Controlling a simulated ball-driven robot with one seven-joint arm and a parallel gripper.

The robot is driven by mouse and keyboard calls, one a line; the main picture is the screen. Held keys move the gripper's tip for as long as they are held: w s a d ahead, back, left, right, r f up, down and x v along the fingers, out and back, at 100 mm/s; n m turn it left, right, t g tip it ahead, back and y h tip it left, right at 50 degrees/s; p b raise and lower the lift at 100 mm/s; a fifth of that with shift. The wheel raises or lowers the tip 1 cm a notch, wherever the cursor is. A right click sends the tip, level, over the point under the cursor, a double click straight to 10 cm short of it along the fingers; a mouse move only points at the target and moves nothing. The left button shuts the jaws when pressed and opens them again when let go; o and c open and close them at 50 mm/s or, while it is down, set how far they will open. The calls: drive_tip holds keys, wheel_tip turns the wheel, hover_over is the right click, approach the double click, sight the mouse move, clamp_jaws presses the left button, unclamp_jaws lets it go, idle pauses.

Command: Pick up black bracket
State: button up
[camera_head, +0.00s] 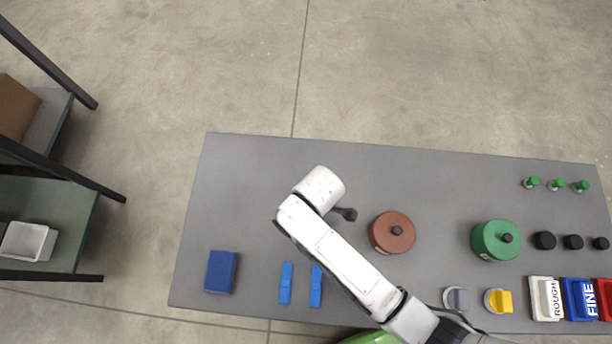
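My white arm reaches over the grey table (270,180) from the lower right. Its rounded white end is above the table's left middle. A small dark part, which looks like my gripper (345,213), sticks out to the right from under that end. Its fingers cannot be made out, so I cannot tell whether it is open, shut or holding anything. I see nothing that I can clearly name as a black bracket. It may be hidden under the arm, or the dark part may belong to it.
A brown round lidded pot (392,232) stands close right of the arm, a green one (495,240) farther right. Several black knobs (544,240), green pegs (531,182) and labelled blocks (545,298) fill the right end. A blue block (220,271) and blue strips (286,283) lie lower left.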

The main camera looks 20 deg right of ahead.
drive_tip(key=shift+c, duration=0.5)
clamp_jaws()
drive_tip(key=shift+r, duration=0.1)
